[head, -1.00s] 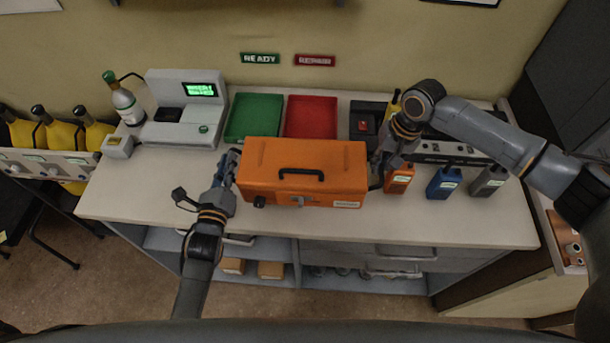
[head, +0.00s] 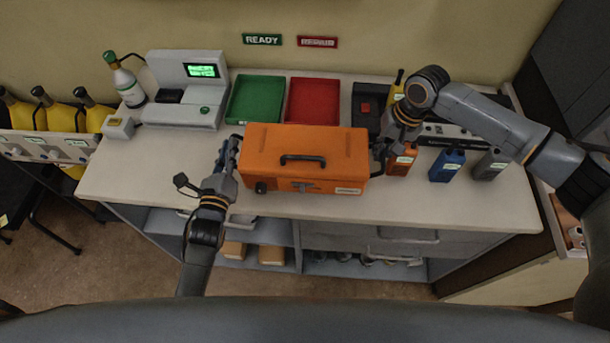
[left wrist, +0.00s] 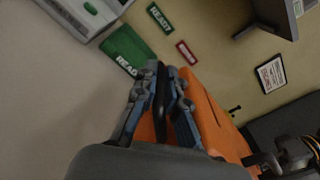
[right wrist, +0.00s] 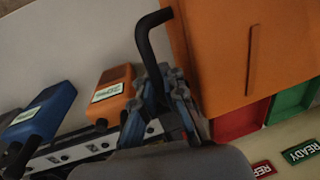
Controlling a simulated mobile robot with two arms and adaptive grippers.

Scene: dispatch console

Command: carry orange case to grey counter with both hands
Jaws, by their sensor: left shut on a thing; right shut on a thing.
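The orange case (head: 305,158) is over the light counter (head: 440,205), long side facing me, with a black handle on its front. It looks level; I cannot tell whether its underside touches the counter. My left gripper (head: 232,158) is shut on a dark side handle at the case's left end; the left wrist view shows this handle (left wrist: 160,118) between the fingers. My right gripper (head: 384,150) is at the right end, partly hidden behind the arm. In the right wrist view it is shut on a black bent side handle (right wrist: 153,40).
Behind the case lie a green tray (head: 256,99) and a red tray (head: 313,100). Orange, blue (head: 447,165) and grey radios stand close on the right. A grey device (head: 186,100) and a bottle (head: 125,80) stand at back left. The counter's front left is clear.

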